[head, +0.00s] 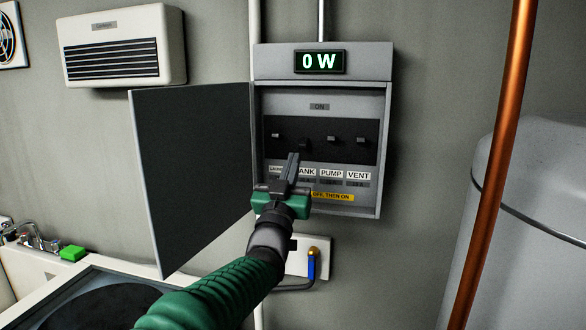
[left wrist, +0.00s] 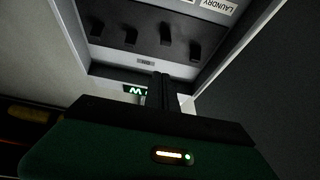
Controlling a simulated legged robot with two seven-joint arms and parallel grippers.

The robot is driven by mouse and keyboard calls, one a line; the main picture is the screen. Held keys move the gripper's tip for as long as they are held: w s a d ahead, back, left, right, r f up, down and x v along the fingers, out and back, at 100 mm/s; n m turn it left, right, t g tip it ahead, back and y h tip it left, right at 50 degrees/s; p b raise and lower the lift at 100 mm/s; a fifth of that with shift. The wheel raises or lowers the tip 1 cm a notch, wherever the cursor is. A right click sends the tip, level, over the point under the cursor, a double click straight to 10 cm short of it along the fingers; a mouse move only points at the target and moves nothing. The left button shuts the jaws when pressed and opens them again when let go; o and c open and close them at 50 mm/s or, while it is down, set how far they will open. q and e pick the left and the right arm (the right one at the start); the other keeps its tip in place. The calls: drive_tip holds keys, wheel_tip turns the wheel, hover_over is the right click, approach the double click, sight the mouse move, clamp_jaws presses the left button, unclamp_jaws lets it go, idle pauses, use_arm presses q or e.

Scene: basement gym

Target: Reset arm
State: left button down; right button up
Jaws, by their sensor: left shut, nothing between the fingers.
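My left gripper (head: 291,168) is shut and empty. In the head view its fingertips point up at the open breaker box (head: 384,150) on the wall, just below the row of switches. The fingers cover part of the labels, including the start of "TANK". Several small dark switches sit in the row, among them one (head: 333,139) above "PUMP" and one (head: 362,140) above "VENT". The display on top (head: 320,62) reads "0 W". In the left wrist view the shut fingers (left wrist: 159,88) show before the box, with the switches beyond. My right gripper is out of view.
The box's dark door (head: 190,170) hangs open to the left. A copper pipe (head: 495,160) runs down at the right before a grey tank (head: 540,200). A white heater (head: 122,46) hangs upper left.

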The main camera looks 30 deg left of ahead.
use_arm(q)
drive_tip(key=shift+w+a+f, duration=0.1)
drive_tip(key=shift+a, duration=0.05)
drive_tip(key=s+d+f+g+h, duration=0.1)
drive_tip(key=d+f+g, duration=0.15)
drive_tip(key=f, duration=0.65)
drive_tip(key=s+d+f+m+g+h, duration=0.15)
drive_tip(key=f+g, duration=0.25)
drive_tip(key=f, duration=0.6)
drive_tip(key=s+d+f+g+h, duration=0.1)
drive_tip(key=d+f+g+h, duration=0.15)
drive_tip(key=f, duration=0.65)
drive_tip(key=s+d+f+g, duration=0.2)
drive_tip(key=s+f+g, duration=0.1)
drive_tip(key=s+f, duration=0.4)
drive_tip(key=s+d+f+m+g+p, duration=0.1)
drive_tip(key=s+d+f+g, duration=0.1)
drive_tip(key=s+f+g, duration=0.2)
drive_tip(key=s+d+f+g, duration=0.3)
drive_tip(key=s+f, duration=0.7)
drive_tip(key=s, duration=0.5)
drive_tip(key=shift+f+g+h, duration=0.2)
drive_tip(key=shift+g+h, duration=0.2)
drive_tip(key=shift+g, duration=0.3)
